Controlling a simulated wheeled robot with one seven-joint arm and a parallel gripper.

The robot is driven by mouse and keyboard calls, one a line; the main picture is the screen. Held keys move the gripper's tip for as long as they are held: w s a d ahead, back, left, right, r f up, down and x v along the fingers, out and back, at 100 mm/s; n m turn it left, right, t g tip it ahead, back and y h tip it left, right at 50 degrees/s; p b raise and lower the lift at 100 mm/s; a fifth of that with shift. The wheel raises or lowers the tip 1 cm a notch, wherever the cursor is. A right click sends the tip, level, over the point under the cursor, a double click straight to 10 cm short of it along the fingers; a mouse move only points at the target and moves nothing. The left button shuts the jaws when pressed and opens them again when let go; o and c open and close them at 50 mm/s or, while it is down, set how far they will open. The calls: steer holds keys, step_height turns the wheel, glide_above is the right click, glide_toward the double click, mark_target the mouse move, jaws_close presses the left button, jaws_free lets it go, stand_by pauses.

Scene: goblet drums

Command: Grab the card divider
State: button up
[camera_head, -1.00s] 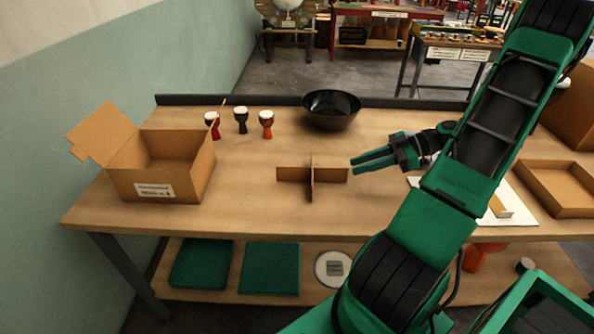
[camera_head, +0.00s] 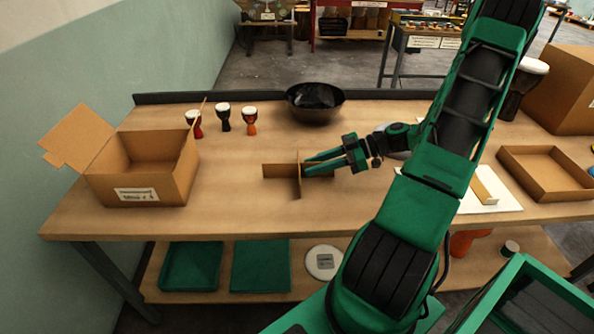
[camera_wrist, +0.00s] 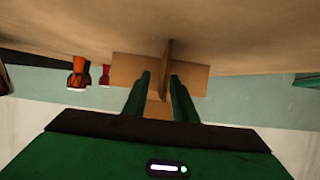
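The card divider (camera_head: 281,172) is a brown cardboard cross standing upright on the workbench, left of my gripper (camera_head: 308,163). My gripper is open, with its green fingers level and pointing left at the divider. In the wrist view, the divider (camera_wrist: 133,68) stands ahead and one of its panels lies between the two fingers (camera_wrist: 160,84). The fingers have a gap between them and are at the near side of the cross. I cannot tell whether either finger touches the card.
An open cardboard box (camera_head: 150,178) stands at the left. Three small goblet drums (camera_head: 223,117) and a black bowl (camera_head: 315,103) are behind the divider. A shallow cardboard tray (camera_head: 545,172) and a white sheet (camera_head: 493,197) lie at the right. The bench front is clear.

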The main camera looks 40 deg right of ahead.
steer(key=shift+w+a+f, duration=0.1)
steer(key=shift+w+a, duration=0.05)
steer(key=shift+a, duration=0.15)
steer(key=shift+c, duration=0.3)
jaws_close()
